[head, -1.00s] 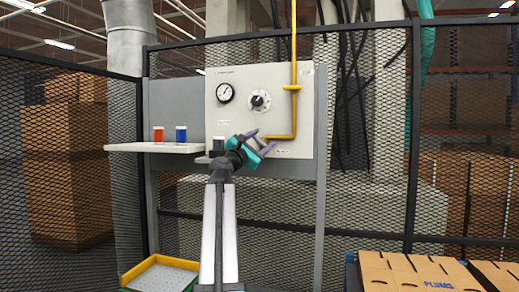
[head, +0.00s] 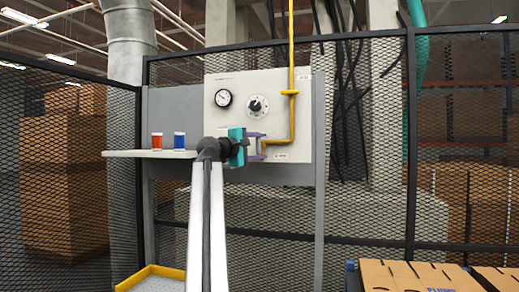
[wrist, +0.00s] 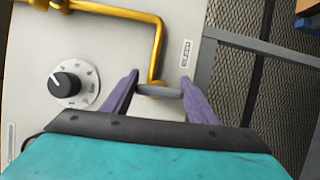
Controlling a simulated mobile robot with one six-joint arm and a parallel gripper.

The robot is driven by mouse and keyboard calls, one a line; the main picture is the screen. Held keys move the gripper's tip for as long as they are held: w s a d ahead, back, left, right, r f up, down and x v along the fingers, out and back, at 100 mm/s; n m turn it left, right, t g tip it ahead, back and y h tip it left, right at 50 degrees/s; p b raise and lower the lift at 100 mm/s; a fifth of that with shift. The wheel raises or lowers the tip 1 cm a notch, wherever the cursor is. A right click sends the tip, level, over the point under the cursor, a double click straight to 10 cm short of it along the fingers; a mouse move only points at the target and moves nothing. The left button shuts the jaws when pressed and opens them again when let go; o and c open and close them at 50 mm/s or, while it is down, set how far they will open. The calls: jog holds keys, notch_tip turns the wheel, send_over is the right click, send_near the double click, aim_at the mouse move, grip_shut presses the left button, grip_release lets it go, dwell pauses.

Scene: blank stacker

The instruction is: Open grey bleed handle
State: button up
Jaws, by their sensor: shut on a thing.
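The grey bleed handle (wrist: 160,92) sits at the end of the yellow pipe (wrist: 158,48) in the wrist view. It lies crosswise to the last stretch of pipe. My gripper (wrist: 159,82) is shut on it, with one purple finger at each end of the handle. In the head view my gripper (head: 257,147) is at the lower part of the white panel (head: 230,120), left of the pipe's bend. There the handle is too small and covered to make out clearly.
A round gauge (head: 223,98) and a black dial (head: 257,105) are on the panel above my gripper. A shelf (head: 150,154) at left holds an orange jar (head: 157,141) and a blue jar (head: 179,140). Cardboard boxes (head: 415,275) stand at lower right.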

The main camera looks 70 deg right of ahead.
jog(key=shift+w+m, duration=0.2)
jog(key=shift+m, duration=0.1)
jog(key=o, duration=0.7)
jog(key=shift+r, duration=0.1)
jog(key=shift+c, duration=0.2)
jog(key=o, duration=0.4)
jog(key=shift+w+d, duration=0.15)
jog(key=shift+s, duration=0.2)
jog(key=shift+w, duration=0.1)
jog(key=shift+v, duration=0.75)
jog(key=b+v, duration=0.3)
jog(key=v, duration=0.9)
jog(key=shift+a+r, duration=0.1)
jog(key=shift+a, duration=0.2)
